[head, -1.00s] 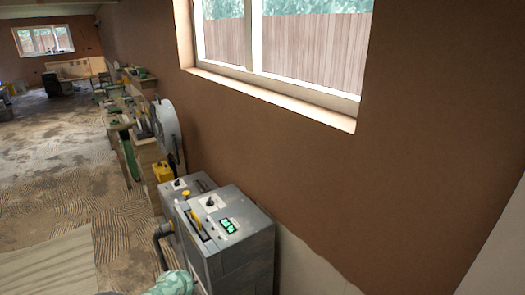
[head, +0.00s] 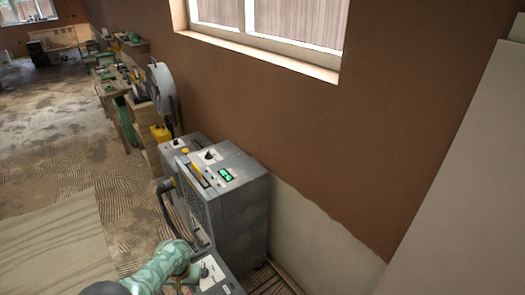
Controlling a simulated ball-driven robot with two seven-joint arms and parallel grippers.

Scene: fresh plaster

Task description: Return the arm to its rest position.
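My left arm comes in from the bottom left of the head view, pale green and patterned. Its far end, with my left gripper (head: 186,278), is low in the picture beside the panel of a low grey unit (head: 212,274). The fingers are small and partly hidden by the arm, so I cannot tell whether they are open or shut. I see nothing clearly held. My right gripper is not in view.
A yellow can (head: 160,133), a round fan (head: 163,90) and cluttered benches stand behind. A pale sheet (head: 60,245) lies on the open, ridged floor at left.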

